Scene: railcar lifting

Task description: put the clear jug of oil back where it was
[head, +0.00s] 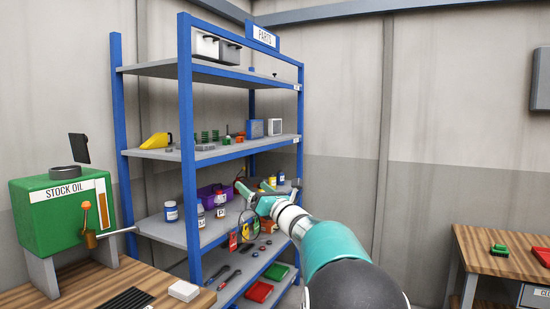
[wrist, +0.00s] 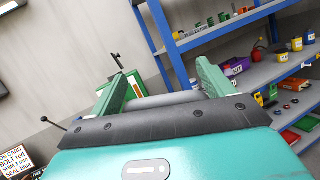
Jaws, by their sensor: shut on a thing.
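My gripper (head: 254,191) is in front of the blue parts shelf, near its right side at the height of a middle shelf. In the wrist view its two green fingers stand apart, with a pale grey bar (wrist: 165,100) between them. A faint rounded outline just below the gripper in the head view looks like the clear jug (head: 248,226), with its contents not readable. The jug's body cannot be made out in the wrist view. The blue shelf (head: 187,150) has a PARTS sign on top.
A green STOCK OIL tank (head: 62,215) stands on a wooden bench at left. Another bench (head: 490,258) is at right.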

